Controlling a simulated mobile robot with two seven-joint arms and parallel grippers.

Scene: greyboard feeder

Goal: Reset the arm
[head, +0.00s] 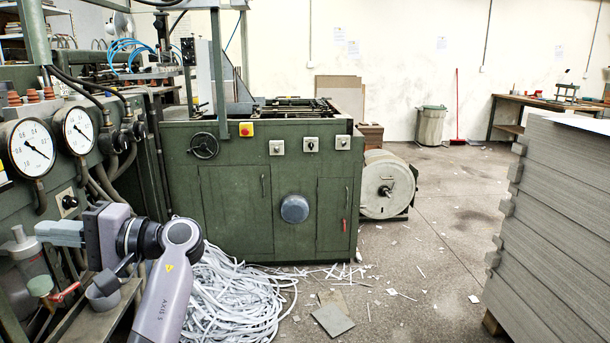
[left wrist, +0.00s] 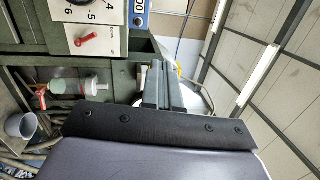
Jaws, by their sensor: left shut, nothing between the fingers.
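My left gripper (head: 40,231) is at the lower left of the head view, its fingers pointing left toward the green gauge panel (head: 88,176). The fingers are shut with nothing between them. In the left wrist view the closed fingers (left wrist: 160,72) stick up side by side past the dark gripper body. I cannot tell from these views whether the fingertips touch the panel. My left arm rises from the bottom edge and bends at the wrist. My right gripper is in neither view.
Round gauges (head: 32,147) and a red-handled valve (head: 64,292) are close to the left gripper. A grey cup (left wrist: 21,125) shows in the wrist view. White paper strips (head: 235,300) lie beside the arm. A greyboard stack (head: 560,220) stands right; the middle floor is mostly open.

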